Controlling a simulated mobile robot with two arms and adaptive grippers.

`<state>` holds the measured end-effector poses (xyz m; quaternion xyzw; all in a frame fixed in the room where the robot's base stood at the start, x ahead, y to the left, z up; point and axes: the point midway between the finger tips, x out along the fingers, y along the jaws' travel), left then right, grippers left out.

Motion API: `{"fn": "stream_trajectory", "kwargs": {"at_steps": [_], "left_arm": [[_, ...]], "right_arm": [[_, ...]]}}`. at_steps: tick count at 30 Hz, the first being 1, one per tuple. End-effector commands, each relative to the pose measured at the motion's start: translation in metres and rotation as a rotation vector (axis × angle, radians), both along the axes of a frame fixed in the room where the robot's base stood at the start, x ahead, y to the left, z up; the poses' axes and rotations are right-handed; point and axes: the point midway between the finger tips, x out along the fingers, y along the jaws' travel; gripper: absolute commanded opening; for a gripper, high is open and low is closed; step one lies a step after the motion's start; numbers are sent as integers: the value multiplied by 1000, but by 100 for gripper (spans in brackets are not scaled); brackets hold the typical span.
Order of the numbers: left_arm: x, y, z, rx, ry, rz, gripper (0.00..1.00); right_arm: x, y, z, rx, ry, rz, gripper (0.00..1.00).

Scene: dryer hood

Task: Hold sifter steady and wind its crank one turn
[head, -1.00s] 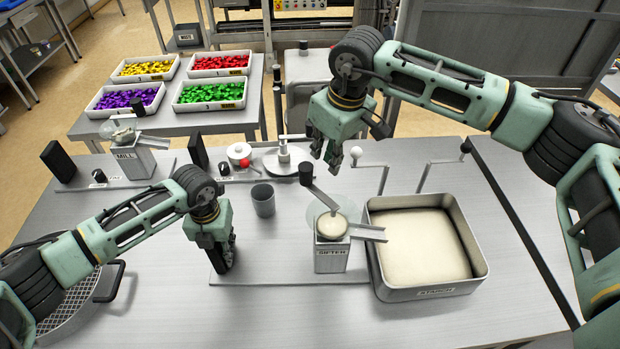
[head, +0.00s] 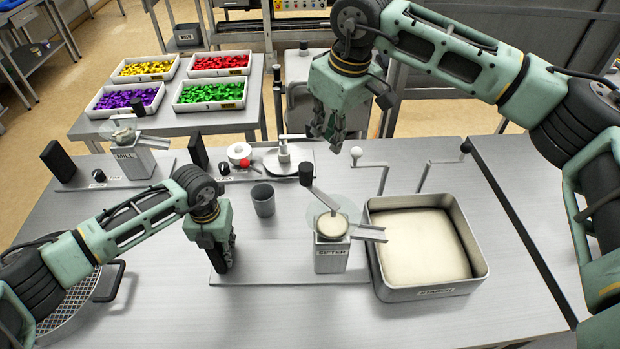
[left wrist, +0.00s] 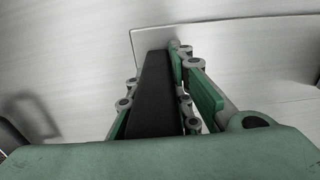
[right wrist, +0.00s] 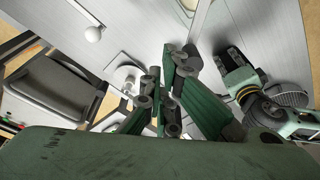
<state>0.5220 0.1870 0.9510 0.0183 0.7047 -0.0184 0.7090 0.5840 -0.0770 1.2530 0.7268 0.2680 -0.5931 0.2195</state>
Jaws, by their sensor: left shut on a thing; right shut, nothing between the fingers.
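The sifter (head: 331,257) is a grey box labelled SIFTER with a clear round bowl on top, standing on a flat base plate (head: 290,275). Its crank arm (head: 322,200) slants up and left from the bowl to a dark knob (head: 306,173). My left gripper (head: 224,262) is shut on the black upright handle (left wrist: 154,95) at the left end of the plate. My right gripper (head: 327,138) is shut and empty, in the air above and behind the crank knob, apart from it. In the right wrist view its fingers (right wrist: 165,125) are together.
A metal tray labelled STARCH (head: 436,291) with pale powder stands right of the sifter, under its chute (head: 368,233). A grey cup (head: 263,199) stands left of the crank. The mill (head: 134,160) is at back left.

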Motion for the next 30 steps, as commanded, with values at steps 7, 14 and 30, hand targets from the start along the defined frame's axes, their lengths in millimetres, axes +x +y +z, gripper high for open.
{"fn": "stream_trajectory", "kwargs": {"at_steps": [7,14,30], "left_arm": [[-6,1,-7,5,15,-1,0],[-6,1,-7,5,15,-1,0],[-6,1,-7,5,15,-1,0]], "right_arm": [[-5,-5,34,3,-6,-1,0],[-14,-11,82,2,-6,-1,0],[-14,-24,105,49,77,-265,0]]}}
